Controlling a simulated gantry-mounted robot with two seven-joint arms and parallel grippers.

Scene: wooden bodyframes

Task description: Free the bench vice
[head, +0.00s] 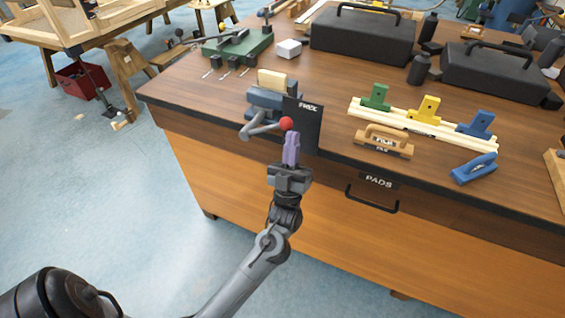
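The bench vice (264,101) is blue-grey and sits at the bench's front left edge. A pale wood block (272,80) stands at its top, seemingly in its jaws. Its grey lever (259,131) ends in a red ball (286,124) in front of the bench edge. A dark plate (306,125) beside it reads "FREE". My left gripper (292,137), with purple fingers, is just below and right of the red ball. The fingers look close together, but any gap is hard to see. I cannot tell whether they touch the ball. My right gripper is out of view.
Green, yellow and blue blocks stand on pale rails (422,124) to the right. A wooden sanding block (384,141) and a blue tool (474,168) lie near the front edge. A drawer handle (371,200) sticks out below. Black cases (362,38) stand behind.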

